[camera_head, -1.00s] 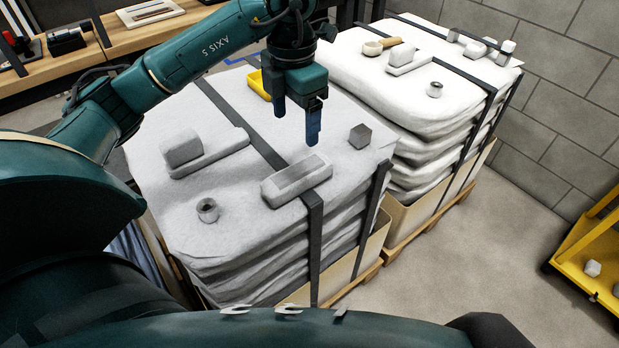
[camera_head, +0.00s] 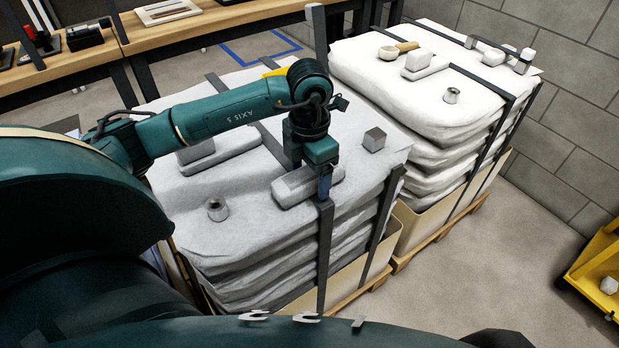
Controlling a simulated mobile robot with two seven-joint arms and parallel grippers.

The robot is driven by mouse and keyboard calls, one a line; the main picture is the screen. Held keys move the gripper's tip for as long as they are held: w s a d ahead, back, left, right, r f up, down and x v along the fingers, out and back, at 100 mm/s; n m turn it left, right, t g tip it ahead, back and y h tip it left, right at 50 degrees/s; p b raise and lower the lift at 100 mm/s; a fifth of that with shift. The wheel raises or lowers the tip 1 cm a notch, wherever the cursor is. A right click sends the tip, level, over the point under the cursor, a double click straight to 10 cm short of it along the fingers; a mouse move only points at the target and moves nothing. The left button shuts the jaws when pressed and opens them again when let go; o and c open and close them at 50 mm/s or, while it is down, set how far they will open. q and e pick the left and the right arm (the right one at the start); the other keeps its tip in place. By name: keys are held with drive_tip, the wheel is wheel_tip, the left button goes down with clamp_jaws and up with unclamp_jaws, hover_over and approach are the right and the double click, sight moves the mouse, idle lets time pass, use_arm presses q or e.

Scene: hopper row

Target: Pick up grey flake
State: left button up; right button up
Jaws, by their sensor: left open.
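A long pale grey block (camera_head: 290,188) lies on the near wrapped stack, at its front strap. My left gripper (camera_head: 324,190) is open, pointing down, in front of this block's right part and hiding some of it. I cannot tell whether it touches the block. Nothing shows between its fingers. Other grey pieces on this stack are a small cube-like piece (camera_head: 374,139) at the right, a short hollow cylinder (camera_head: 217,209) at the front left and a stepped block (camera_head: 230,145), partly behind my arm. No piece is clearly a flake. My right gripper is out of view.
The near stack (camera_head: 250,245) has dark straps and stands beside a second wrapped stack (camera_head: 440,115) carrying several small pieces. A dark upright post (camera_head: 317,40) stands behind. A wooden bench (camera_head: 215,25) is at the back, a yellow bin (camera_head: 600,275) at the right. The floor between is clear.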

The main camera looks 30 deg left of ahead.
sight(310, 173)
use_arm(q)
drive_tip(key=shift+f, duration=0.35)
drive_tip(key=shift+c, duration=0.2)
drive_tip(key=c, duration=1)
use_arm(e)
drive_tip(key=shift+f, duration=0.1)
use_arm(q)
wheel_tip(310, 173, up, 10)
drive_tip(key=shift+r+p, duration=0.1)
drive_tip(key=shift+p, duration=0.25)
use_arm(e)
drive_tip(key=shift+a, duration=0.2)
